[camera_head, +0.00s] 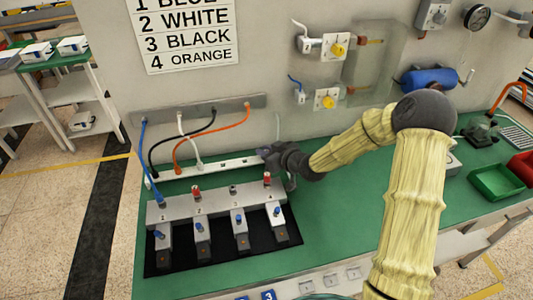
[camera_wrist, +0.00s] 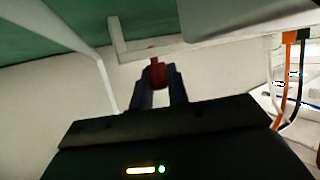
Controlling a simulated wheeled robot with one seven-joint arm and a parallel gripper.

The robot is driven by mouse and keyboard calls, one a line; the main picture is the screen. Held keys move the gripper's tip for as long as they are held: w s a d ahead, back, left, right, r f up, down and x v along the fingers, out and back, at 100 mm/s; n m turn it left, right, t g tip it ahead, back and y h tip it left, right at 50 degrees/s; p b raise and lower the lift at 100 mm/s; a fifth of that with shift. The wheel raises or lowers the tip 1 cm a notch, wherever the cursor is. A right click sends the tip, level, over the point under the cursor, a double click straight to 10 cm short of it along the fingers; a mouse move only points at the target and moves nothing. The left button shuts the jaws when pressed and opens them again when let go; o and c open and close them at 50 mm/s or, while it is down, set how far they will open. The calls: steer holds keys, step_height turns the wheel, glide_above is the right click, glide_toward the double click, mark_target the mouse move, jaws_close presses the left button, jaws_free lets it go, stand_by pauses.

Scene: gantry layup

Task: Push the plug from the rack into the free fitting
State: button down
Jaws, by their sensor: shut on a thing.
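My gripper (camera_head: 264,153) is at the right end of the white strip along the wall, pointing left. In the wrist view my gripper (camera_wrist: 158,80) is shut on a small red plug (camera_wrist: 157,74), whose thin tip points towards a pale bar. I cannot tell whether the tip touches it. The held plug is not clear in the head view. A grey block (camera_head: 217,203) with numbered fittings stands on the green bench. A blue cable ends at the left fitting. Red pieces show at the second (camera_head: 196,191) and right (camera_head: 267,179) fittings; the third shows only a dark top (camera_head: 233,189).
Blue, white, black and orange cables hang from a grey rail (camera_head: 225,105); some end at the white strip (camera_head: 222,163). A colour list (camera_head: 187,35) is on the wall. Green (camera_head: 497,183) and red bins stand at the right.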

step_height(320, 180, up, 9)
steer(key=shift+r, duration=0.2)
steer(key=shift+w, duration=0.15)
stand_by(0.6)
